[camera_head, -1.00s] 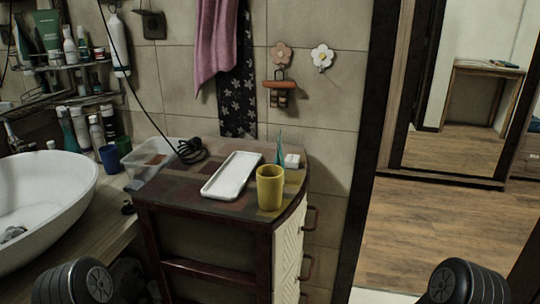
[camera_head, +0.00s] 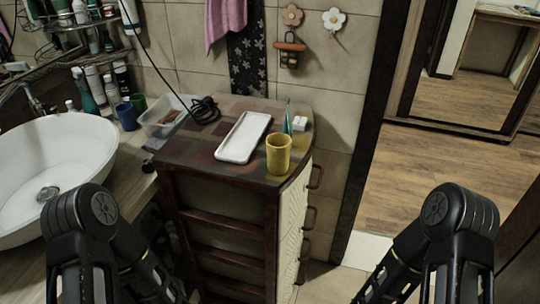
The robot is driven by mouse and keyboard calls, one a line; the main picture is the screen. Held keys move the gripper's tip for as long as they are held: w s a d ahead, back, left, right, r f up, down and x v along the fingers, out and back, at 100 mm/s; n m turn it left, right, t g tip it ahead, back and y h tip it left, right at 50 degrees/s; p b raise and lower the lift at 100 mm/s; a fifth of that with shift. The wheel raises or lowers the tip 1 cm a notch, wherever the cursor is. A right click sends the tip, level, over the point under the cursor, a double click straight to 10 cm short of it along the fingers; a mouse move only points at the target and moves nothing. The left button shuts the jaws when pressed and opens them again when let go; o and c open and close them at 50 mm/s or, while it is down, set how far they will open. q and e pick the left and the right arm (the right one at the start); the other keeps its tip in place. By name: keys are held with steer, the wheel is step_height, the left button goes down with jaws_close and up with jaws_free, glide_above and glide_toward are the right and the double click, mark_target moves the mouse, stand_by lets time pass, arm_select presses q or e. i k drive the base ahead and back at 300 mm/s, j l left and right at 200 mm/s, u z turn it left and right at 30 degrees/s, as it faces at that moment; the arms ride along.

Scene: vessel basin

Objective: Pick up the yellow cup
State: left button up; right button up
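The yellow cup (camera_head: 278,155) stands upright near the front right corner of the dark-topped cabinet (camera_head: 190,150). Nothing touches it from my side. My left arm shows at the lower left and my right arm at the lower right. Both are well in front of the cabinet and apart from the cup. The fingertips of both grippers are outside the picture, so I see only arm links.
A white tray (camera_head: 243,137) lies left of the cup. A teal pointed item (camera_head: 287,117) and a small white box (camera_head: 300,123) are behind it. A clear bin (camera_head: 165,118) and black cable (camera_head: 204,109) sit at the cabinet's left. A white basin (camera_head: 75,150) is further left.

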mark_target(278, 144)
steer(key=i+l+u, duration=0.15)
steer(key=l+u, duration=0.3)
steer(key=i+l+u, duration=0.1)
steer(key=l+u, duration=0.35)
steer(key=k+l+u, duration=0.1)
steer(key=l+u, duration=0.25)
steer(key=l, duration=2.35)
steer(key=i, duration=0.1)
steer(key=l+z, duration=0.05)
